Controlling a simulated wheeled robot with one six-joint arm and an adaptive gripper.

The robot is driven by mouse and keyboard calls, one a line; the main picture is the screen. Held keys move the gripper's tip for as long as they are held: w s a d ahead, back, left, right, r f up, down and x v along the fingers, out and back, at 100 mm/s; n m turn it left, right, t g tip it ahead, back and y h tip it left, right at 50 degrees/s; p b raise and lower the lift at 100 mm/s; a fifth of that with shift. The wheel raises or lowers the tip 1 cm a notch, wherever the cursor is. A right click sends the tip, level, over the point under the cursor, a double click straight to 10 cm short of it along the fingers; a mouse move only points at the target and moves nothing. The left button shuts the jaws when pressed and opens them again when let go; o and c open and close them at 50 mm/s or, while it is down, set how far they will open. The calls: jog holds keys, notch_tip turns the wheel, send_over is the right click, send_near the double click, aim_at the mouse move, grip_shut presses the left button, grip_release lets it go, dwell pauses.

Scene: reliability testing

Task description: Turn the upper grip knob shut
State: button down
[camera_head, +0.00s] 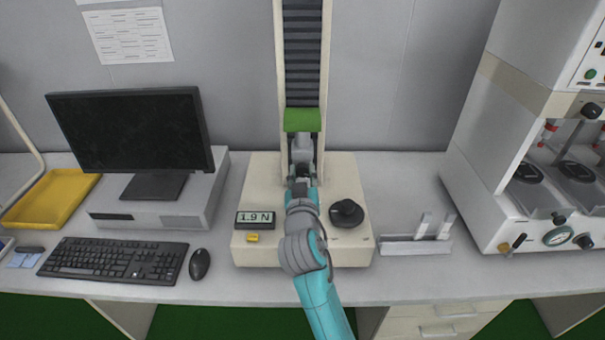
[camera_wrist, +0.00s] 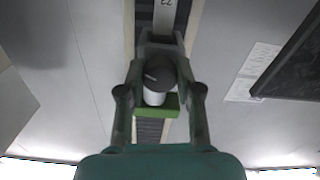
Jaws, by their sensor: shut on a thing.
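The test machine (camera_head: 352,210) stands on the bench, with a tall column at its back. A green block (camera_head: 302,120) sits on the column, with a grey grip (camera_head: 303,146) just under it. In the wrist view, a dark round knob (camera_wrist: 157,75) with a white mark lies between my fingers, beside the green block (camera_wrist: 170,105). My gripper (camera_head: 300,185) reaches up in front of the column and is shut on this knob. My arm and gripper partly hide the lower part of the grip assembly. A strip with "22" (camera_wrist: 166,15) shows beyond the fingers.
The machine's base has a black dial (camera_head: 346,213), a display reading about 1.9 N (camera_head: 255,219) and a yellow button (camera_head: 252,238). A monitor (camera_head: 135,130) and keyboard (camera_head: 113,258) are left. A small metal rack (camera_head: 416,246) and a large instrument (camera_head: 500,150) are right.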

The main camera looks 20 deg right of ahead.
jog(key=shift+f+m, duration=0.1)
jog(key=shift+m, duration=0.5)
jog(key=c, duration=0.8)
grip_release()
jog(key=shift+o, duration=0.2)
jog(key=v, duration=1.2)
